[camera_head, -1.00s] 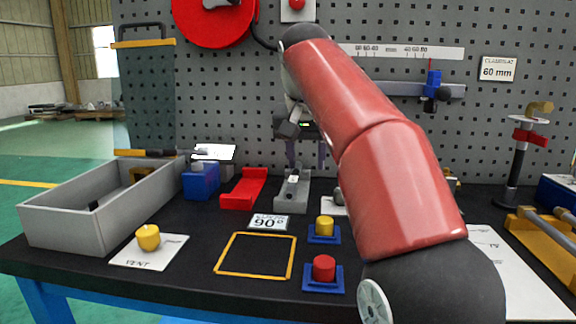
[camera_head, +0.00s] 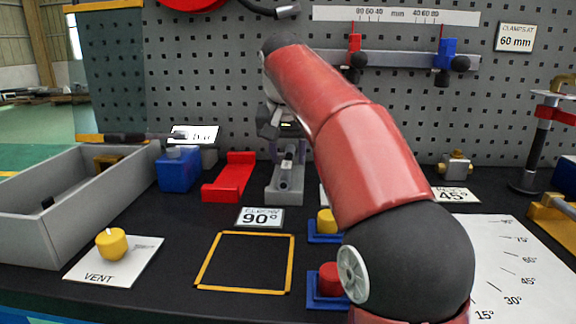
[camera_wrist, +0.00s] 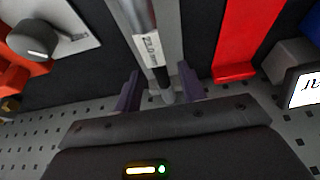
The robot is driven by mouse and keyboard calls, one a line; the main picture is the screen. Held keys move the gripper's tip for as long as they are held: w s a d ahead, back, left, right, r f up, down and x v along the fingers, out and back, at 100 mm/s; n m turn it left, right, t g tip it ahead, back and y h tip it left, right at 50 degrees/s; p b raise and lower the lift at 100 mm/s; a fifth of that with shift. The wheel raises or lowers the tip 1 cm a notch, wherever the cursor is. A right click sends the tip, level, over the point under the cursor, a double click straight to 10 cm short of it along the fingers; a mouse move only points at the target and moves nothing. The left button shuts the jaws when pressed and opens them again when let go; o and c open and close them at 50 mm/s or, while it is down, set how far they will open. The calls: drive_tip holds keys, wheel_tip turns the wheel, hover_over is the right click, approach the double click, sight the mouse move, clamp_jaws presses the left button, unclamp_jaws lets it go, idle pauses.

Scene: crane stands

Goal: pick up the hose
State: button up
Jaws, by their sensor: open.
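A black hose piece (camera_head: 285,12) curves out beside the red reel (camera_head: 195,3) at the top of the head view; most of it is out of frame. A grey tube with a white printed label (camera_wrist: 150,45) lies along a grey cradle (camera_head: 284,196) on the bench. I cannot tell whether this tube belongs to the hose. My gripper (camera_wrist: 158,72) is open, its purple fingers on either side of the tube's dark end in the wrist view. It points down at the back end of the cradle in the head view (camera_head: 288,150). Contact cannot be seen.
A red cradle (camera_head: 230,178) and a blue block (camera_head: 179,172) stand left of the grey cradle. A grey bin (camera_head: 75,205) is further left. Yellow (camera_head: 326,222) and red (camera_head: 331,280) knobs stand in front. The pegboard (camera_head: 215,90) closes the back. The yellow-outlined square (camera_head: 245,262) is empty.

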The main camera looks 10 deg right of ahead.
sight(287, 161)
drive_tip(key=shift+f, duration=0.15)
clamp_jaws()
idle(0.4)
drive_tip(key=shift+s+a+r, duration=0.15)
drive_tip(key=shift+s+r, duration=0.2)
drive_tip(key=shift+r, duration=0.25)
wheel_tip(287, 161, up, 6)
drive_tip(key=p, duration=0.2)
drive_tip(key=shift+w+p, duration=0.1)
drive_tip(key=shift+p, duration=0.25)
drive_tip(key=s+a+b, duration=0.2)
drive_tip(key=s+a, duration=0.1)
drive_tip(key=s, duration=0.6)
drive_tip(key=s+a+b, duration=0.2)
drive_tip(key=s+a, duration=0.1)
drive_tip(key=s, duration=0.6)
drive_tip(key=shift+s, duration=0.2)
